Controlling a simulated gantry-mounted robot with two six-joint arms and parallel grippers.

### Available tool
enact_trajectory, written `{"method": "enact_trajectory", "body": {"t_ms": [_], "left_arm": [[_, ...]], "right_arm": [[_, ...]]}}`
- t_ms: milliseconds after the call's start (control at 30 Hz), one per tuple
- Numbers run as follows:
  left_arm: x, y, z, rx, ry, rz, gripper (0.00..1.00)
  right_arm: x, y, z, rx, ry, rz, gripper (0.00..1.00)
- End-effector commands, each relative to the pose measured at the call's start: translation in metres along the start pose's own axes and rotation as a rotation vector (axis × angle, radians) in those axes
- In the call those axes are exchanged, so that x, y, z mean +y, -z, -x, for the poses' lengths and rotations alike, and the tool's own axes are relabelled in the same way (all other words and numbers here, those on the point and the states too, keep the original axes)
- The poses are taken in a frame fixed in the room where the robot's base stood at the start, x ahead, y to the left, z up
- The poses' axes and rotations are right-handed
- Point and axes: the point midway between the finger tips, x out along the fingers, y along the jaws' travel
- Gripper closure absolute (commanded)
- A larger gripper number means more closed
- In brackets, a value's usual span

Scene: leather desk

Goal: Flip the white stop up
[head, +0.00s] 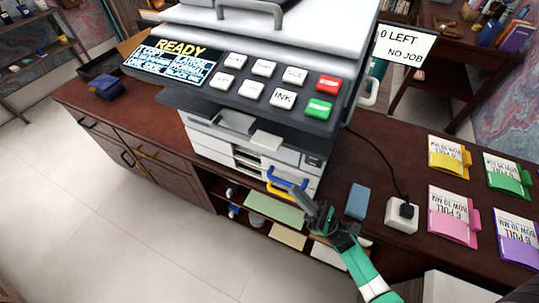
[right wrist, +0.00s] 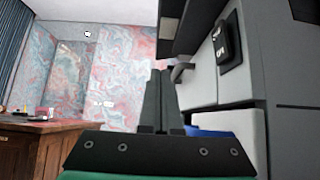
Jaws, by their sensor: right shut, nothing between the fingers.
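A white flat tab (head: 266,139), which looks like the white stop, lies roughly level at the front of the printer's output slot (head: 237,122). The printer (head: 255,158) stands on the brown desk. My right gripper (head: 306,194) is shut and empty, low in front of the printer near the right end of the blue handle (head: 287,178). It is below and to the right of the white tab, apart from it. In the right wrist view the two dark fingers (right wrist: 161,95) are together beside the printer; the white tab cannot be made out there. My left gripper is out of view.
A yellow handle (head: 279,191) sits under the blue one. The button panel (head: 255,85) juts out above the output slot. A blue box (head: 358,201) and a white plug block (head: 401,214) lie right of the printer.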

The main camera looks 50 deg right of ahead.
Motion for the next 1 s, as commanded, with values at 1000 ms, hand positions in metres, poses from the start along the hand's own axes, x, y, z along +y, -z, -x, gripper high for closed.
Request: {"method": "enact_trajectory", "body": {"t_ms": [1000], "left_arm": [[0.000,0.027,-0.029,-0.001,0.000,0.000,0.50]], "right_arm": [[0.000,-0.029,-0.128,-0.001,-0.001,0.000,1.00]]}}
